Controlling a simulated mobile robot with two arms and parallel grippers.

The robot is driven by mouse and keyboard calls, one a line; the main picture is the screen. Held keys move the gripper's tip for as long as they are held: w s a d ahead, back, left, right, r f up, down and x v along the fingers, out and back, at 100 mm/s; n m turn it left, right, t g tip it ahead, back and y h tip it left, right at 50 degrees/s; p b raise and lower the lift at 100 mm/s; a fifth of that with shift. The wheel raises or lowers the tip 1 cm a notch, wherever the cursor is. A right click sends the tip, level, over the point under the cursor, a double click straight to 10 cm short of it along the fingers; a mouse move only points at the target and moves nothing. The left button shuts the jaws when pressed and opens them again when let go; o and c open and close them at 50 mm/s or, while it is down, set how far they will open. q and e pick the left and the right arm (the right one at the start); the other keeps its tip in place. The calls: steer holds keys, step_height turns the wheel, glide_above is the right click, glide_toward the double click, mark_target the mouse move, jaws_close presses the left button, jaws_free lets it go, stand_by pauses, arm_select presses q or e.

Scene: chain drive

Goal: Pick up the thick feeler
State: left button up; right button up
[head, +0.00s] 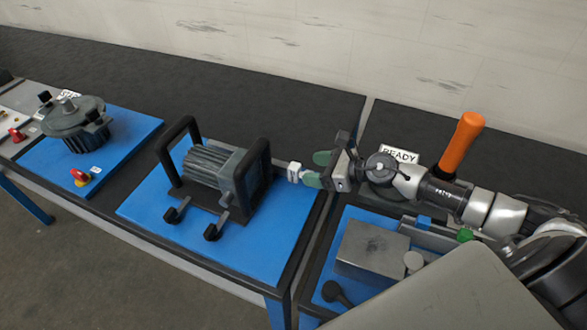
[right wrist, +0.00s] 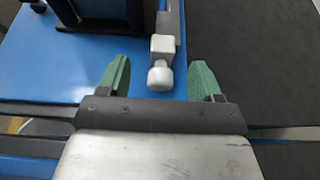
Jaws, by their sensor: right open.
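No part in view is clearly labelled as the thick feeler. A small white piece with a square block and a rounded knob (head: 295,172) is beside the right side of the grey motor; it also shows in the right wrist view (right wrist: 160,72). My right gripper (head: 312,168) is open, with its green fingers pointing at this piece. In the right wrist view the fingers (right wrist: 159,80) are on either side of the knob, with gaps on both sides, and nothing is held. My left gripper is not in view.
The grey motor (head: 208,165) sits between black handles on a blue board (head: 145,205). A right station holds a grey block (head: 372,250), a small blue part (head: 424,222) and a green part (head: 465,235). An orange handle (head: 461,143) stands behind my right arm, near a READY sign (head: 399,154).

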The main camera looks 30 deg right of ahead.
mark_target(300, 168)
steer(key=shift+f+p+x, duration=0.2)
steer(key=shift+p+x, duration=0.55)
steer(key=shift+x, duration=1.95)
steer(key=shift+d, duration=0.25)
steer(key=shift+c, duration=0.6)
steer(key=shift+r, duration=0.1)
jaws_close()
steer(key=shift+r, duration=0.1)
